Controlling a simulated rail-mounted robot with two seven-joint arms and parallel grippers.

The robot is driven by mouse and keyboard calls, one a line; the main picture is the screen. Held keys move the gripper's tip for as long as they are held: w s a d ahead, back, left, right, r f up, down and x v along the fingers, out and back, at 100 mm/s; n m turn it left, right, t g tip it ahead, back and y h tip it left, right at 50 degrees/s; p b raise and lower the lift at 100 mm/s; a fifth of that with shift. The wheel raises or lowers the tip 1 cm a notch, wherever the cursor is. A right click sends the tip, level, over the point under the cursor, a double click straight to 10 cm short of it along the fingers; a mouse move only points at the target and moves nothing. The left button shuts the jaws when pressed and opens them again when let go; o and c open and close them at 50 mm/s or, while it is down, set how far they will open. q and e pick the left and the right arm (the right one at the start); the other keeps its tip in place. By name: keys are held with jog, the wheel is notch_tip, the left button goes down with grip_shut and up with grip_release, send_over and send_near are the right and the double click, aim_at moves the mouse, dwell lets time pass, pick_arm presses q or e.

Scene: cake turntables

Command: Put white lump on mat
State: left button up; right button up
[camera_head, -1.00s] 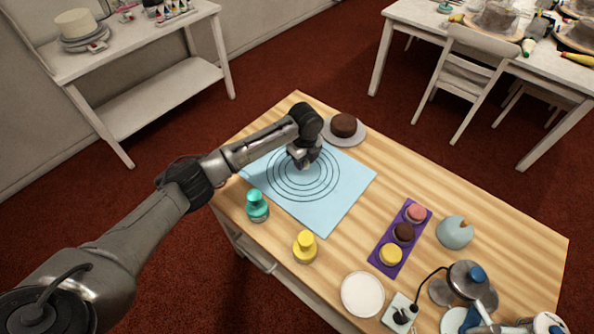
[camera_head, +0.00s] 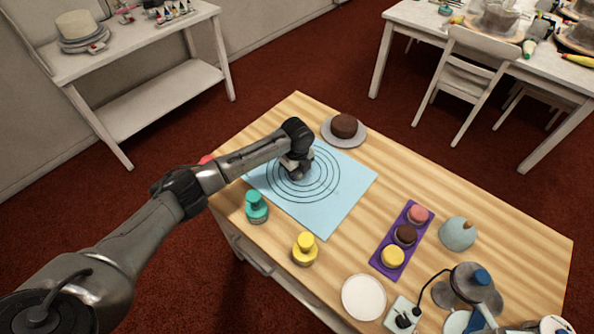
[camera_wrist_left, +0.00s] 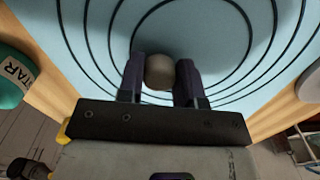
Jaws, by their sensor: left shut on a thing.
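The blue mat (camera_head: 333,199) with dark concentric rings lies on the wooden table. My left gripper (camera_head: 294,178) is over the ringed part of the mat, pointing down. In the left wrist view, its two dark fingers (camera_wrist_left: 161,76) are shut on the white lump (camera_wrist_left: 160,70), a small rounded pale piece, with the innermost rings around it. The lump is at or very near the mat surface; I cannot tell if it touches. In the head view the gripper hides the lump. My right gripper is not in view.
A chocolate cake on a plate (camera_head: 344,127) stands at the mat's far corner. Teal (camera_head: 256,208) and yellow (camera_head: 305,250) stampers stand near its front edges. A purple tray (camera_head: 411,233) holds round pieces to the right. A white disc (camera_head: 363,297) lies at the front.

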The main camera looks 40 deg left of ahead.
pick_arm(q)
jog(key=shift+f, duration=0.1)
jog(key=shift+f, duration=0.1)
jog(key=o, duration=0.9)
notch_tip(320, 180, up, 12)
jog(key=p, duration=0.2)
jog(key=shift+r+p, duration=0.25)
jog(key=shift+p, duration=0.1)
